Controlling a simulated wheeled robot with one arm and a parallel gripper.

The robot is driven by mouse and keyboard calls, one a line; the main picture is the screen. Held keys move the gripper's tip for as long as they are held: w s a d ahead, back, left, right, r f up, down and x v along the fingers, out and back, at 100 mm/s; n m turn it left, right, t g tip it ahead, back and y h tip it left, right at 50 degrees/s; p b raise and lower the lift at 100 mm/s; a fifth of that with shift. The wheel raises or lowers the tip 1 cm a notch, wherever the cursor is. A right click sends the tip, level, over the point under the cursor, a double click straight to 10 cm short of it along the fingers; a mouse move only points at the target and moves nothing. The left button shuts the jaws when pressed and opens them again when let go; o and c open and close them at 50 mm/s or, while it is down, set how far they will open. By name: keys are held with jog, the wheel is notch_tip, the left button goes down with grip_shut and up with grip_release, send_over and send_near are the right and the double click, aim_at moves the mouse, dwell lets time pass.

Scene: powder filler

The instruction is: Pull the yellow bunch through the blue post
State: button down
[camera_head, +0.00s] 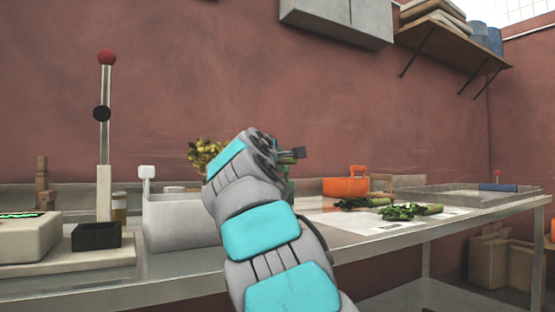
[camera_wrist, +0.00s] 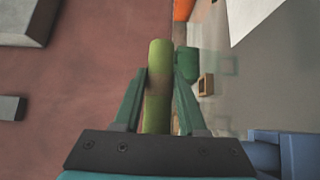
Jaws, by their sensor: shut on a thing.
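The yellow bunch (camera_head: 205,158) shows as yellow-green leaves just left of my wrist in the head view, raised above the counter. In the wrist view my gripper (camera_wrist: 159,78) is shut on a green stalk (camera_wrist: 158,58) with a brownish band, which sticks out past the fingertips. This appears to be the stalk end of the yellow bunch; its leaves are not seen there.
A light open bin (camera_head: 180,222) stands left of my arm, near a tall stand with a red knob (camera_head: 106,57) and a small black box (camera_head: 96,236). Green bunches (camera_head: 410,211) lie on a white sheet to the right.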

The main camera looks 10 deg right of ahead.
jog(key=shift+w+d+p, duration=0.2)
jog(key=shift+d, duration=0.45)
jog(key=shift+w+d+p, duration=0.15)
jog(key=shift+w+d, duration=0.05)
jog(key=shift+d, duration=0.4)
jog(key=shift+d, duration=0.1)
jog(key=shift+w+d+p, duration=0.2)
jog(key=shift+d+p, duration=0.05)
jog(key=shift+d, duration=0.35)
jog(key=shift+w+d+p, duration=0.2)
jog(key=shift+d+p, duration=0.05)
jog(key=shift+d, duration=0.35)
jog(key=shift+d, duration=0.15)
jog(key=shift+w+d+p, duration=0.25)
jog(key=shift+d+p, duration=0.05)
jog(key=shift+d, duration=0.3)
jog(key=shift+w+d+p, duration=0.2)
jog(key=shift+d+p, duration=0.05)
jog(key=shift+d, duration=0.35)
jog(key=shift+w+d+p, duration=0.25)
jog(key=shift+d+p, duration=0.05)
jog(key=shift+d, duration=0.4)
jog(key=shift+w+d+p, duration=0.2)
jog(key=shift+d+p, duration=0.1)
jog(key=shift+d, duration=0.35)
